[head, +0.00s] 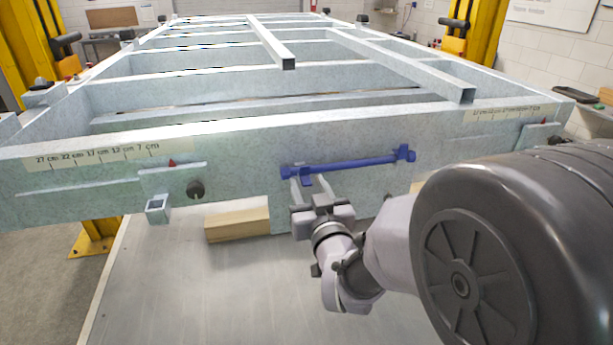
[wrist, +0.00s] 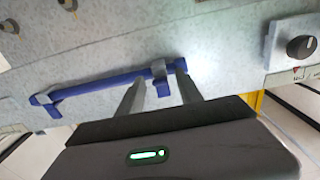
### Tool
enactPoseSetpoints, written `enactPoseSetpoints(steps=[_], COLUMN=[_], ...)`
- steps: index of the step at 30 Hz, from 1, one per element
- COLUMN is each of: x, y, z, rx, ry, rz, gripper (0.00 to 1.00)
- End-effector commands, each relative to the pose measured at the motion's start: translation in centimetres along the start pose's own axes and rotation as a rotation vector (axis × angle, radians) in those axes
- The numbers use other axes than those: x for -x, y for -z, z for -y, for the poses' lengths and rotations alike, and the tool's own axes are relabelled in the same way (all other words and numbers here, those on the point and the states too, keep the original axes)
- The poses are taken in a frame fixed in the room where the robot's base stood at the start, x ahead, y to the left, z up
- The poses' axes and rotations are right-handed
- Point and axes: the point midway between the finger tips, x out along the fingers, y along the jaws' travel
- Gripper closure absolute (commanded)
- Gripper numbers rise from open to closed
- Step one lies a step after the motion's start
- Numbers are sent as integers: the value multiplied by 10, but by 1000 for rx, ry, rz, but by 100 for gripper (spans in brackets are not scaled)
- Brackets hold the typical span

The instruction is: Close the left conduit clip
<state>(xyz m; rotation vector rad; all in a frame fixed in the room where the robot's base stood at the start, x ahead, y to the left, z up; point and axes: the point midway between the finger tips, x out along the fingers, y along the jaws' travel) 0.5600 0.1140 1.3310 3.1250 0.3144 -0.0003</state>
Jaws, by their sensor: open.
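A blue conduit (head: 345,164) runs along the front face of the grey trailer frame (head: 240,170), with a blue clip at each end. The left conduit clip (head: 287,173) has a short blue tab hanging below the conduit. My gripper (head: 310,184) is at this left clip, open, its two fingers apart on either side of the tab. The wrist view looks turned around: the tab (wrist: 162,88) lies between the finger ends there, and the other clip (wrist: 44,104) is at far left. I cannot tell whether the fingers touch the tab or how far the clip is open.
A dark round knob (head: 195,189) and a small square bracket (head: 158,208) sit on the frame left of the clip. A wooden block (head: 237,225) is under the frame. Yellow lift posts (head: 97,236) stand at the sides. The floor in front is clear.

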Motion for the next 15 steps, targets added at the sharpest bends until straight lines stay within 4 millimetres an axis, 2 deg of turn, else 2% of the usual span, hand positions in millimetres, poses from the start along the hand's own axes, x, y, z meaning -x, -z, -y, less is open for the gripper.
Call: enactPoseSetpoints(steps=[2, 8, 15], x=[0, 0, 0], y=[0, 0, 2], z=[0, 0, 0], rx=[0, 0, 0], ry=[0, 0, 0], rz=[0, 0, 4], gripper=[59, 99, 100])
